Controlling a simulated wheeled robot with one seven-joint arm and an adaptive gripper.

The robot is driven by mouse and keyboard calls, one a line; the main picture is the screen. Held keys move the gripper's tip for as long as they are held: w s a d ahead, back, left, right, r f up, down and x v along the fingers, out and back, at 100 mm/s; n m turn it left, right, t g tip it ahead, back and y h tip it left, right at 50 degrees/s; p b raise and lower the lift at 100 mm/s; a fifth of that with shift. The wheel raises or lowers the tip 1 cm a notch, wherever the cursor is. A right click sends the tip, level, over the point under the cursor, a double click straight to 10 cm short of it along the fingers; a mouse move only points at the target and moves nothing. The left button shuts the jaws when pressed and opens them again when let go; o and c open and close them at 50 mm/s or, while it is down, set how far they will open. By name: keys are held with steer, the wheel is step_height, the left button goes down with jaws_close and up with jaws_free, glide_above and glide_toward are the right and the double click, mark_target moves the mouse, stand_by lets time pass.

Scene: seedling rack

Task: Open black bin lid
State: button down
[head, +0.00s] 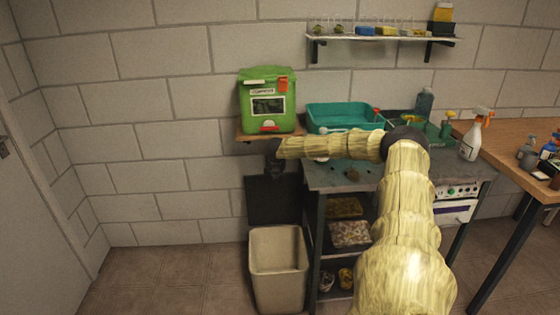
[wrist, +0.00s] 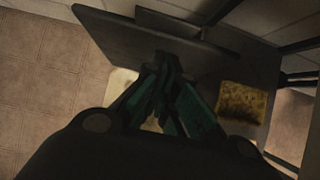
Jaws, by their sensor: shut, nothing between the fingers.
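The black bin lid (head: 262,205) is a flat dark panel that stands raised, roughly upright, behind and above the cream bin (head: 278,288), near the wall. The bin's mouth shows uncovered below it. In the wrist view the lid (wrist: 122,36) is a broad dark panel across the top, and part of the cream bin (wrist: 121,84) shows beside the fingers. My gripper (head: 276,174) is at the lid's upper edge in the head view. In the wrist view my gripper's teal fingers (wrist: 166,62) are together and empty, close to the lid. Whether they touch it cannot be told.
A dark workbench (head: 335,178) with shelves stands right of the bin, holding a bag of pebbles (head: 350,234). A green box (head: 267,85) sits on a wooden wall shelf above the lid. The floor (head: 180,275) left of the bin is clear.

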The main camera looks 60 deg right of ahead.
steer(key=s+a, duration=0.5)
steer(key=a, duration=0.1)
steer(key=shift+a+f, duration=0.2)
steer(key=shift+f, duration=0.05)
stand_by(0.3)
